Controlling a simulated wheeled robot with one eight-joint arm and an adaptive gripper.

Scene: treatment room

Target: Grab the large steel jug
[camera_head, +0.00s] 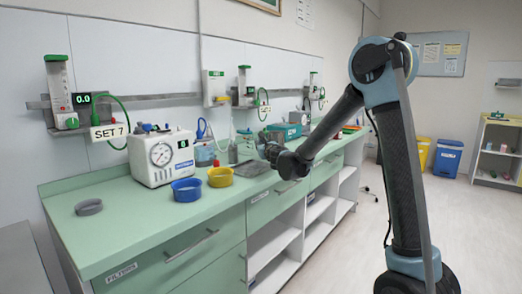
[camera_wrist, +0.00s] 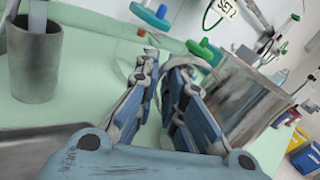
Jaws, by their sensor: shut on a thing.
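The large steel jug (camera_wrist: 240,98) stands out on the right of the wrist view, a shiny grey vessel that looks tilted in this slanted picture. My gripper (camera_wrist: 168,62) is shut at its left side, with the right finger overlapping the jug's wall. The exact place of contact, at wall or handle, is hidden by the fingers. In the head view my gripper (camera_head: 270,145) is over the far part of the green counter, and my arm and gripper hide most of what it holds.
A steel cup (camera_wrist: 35,65) stands left of the fingers, beside a grey tray (camera_wrist: 40,148). On the green counter (camera_head: 125,225) are a blue bowl (camera_head: 187,190), a yellow bowl (camera_head: 220,177), a white gauge machine (camera_head: 160,157) and a grey ring (camera_head: 89,207). The counter's near left is mostly clear.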

